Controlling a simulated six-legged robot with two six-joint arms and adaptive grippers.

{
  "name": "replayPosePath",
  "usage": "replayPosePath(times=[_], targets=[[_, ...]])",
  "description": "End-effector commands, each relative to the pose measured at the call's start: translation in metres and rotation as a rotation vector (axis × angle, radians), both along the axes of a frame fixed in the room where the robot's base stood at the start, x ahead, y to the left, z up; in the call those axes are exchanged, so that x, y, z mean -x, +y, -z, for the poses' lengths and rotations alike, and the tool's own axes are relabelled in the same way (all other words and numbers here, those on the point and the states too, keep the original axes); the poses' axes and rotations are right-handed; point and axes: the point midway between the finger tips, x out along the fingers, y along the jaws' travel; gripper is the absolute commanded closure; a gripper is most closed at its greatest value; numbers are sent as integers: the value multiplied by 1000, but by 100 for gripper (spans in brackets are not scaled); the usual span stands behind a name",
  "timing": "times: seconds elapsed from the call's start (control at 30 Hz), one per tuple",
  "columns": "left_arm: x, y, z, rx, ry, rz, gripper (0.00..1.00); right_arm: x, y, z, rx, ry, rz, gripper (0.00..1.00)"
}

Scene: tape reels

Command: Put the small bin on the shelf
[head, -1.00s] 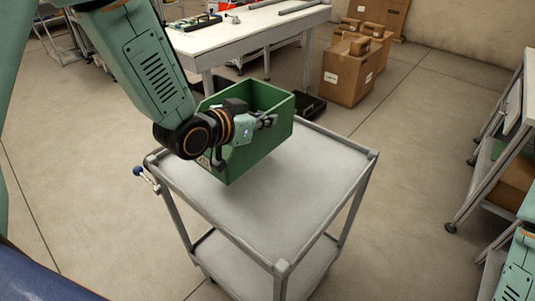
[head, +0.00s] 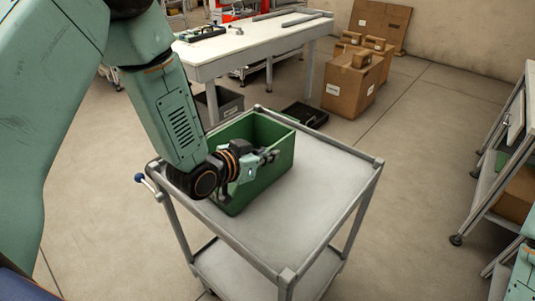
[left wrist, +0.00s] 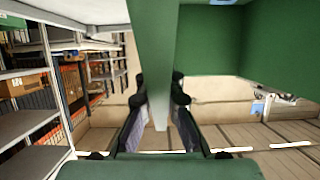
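The small bin (head: 277,172) is an open green box, seen in the head view at the back left of the grey cart's top (head: 310,195). It appears to rest there, upright; its underside is hidden. In the left wrist view the bin's green wall (left wrist: 153,40) runs between the two fingers of my left gripper (left wrist: 158,100). A metal shelf (head: 487,190) stands at the right edge of the head view. My right gripper is not in view.
A white workbench (head: 250,50) with tools stands behind the cart. Cardboard boxes (head: 350,82) and a black tray (head: 305,115) lie on the floor at the back. The front and right of the cart top are clear. Open floor (head: 415,150) separates cart and shelf.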

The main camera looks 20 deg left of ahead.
Motion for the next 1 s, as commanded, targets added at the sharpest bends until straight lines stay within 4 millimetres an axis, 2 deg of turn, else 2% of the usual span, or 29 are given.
replayPosePath(times=[0.1, 0.13, 0.4, 0.77, 1.0], targets=[[-1, 0, 3, 0, -4, 1, 100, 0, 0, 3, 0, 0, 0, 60], [0, 0, 3, 0, 0, 0, 92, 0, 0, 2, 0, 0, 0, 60], [0, 0, 3, 0, 0, 0, 72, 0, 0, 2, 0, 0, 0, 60], [0, 0, -3, 0, 0, 0, 72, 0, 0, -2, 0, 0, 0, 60], [33, 15, -17, 5, 2, -7, 72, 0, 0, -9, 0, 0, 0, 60]])
